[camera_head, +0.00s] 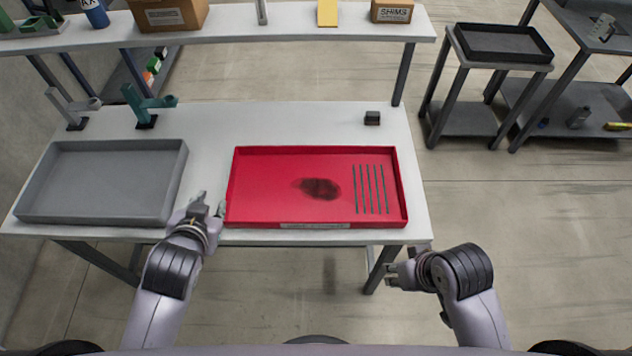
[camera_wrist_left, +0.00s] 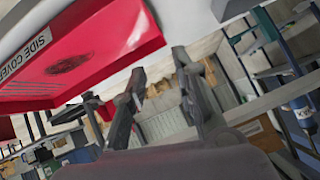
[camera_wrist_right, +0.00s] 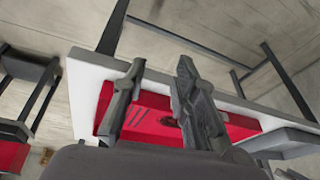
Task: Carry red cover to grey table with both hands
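The red cover (camera_head: 270,180), a shallow red tray shape with a dark smudge and several thin dark slots, lies flat on the white-topped table (camera_head: 270,120). It also shows in the left wrist view (camera_wrist_left: 115,40) with a "SIDE COVER" label, and in the right wrist view (camera_wrist_right: 152,112). My left gripper (camera_head: 208,208) is open and empty, just beside the cover's front left corner. My right gripper (camera_head: 390,272) is open and empty, in front of the table's front right edge, apart from the cover. I cannot tell which table is the grey one; a dark grey table (camera_head: 588,45) stands far right.
A grey tray (camera_head: 110,180) lies left of the cover. A small dark block (camera_head: 372,118) and two clamp-like stands (camera_head: 147,105) sit behind. A raised shelf (camera_head: 230,22) with boxes spans the back. A dark stand (camera_head: 468,118) holds a black tray (camera_head: 500,42).

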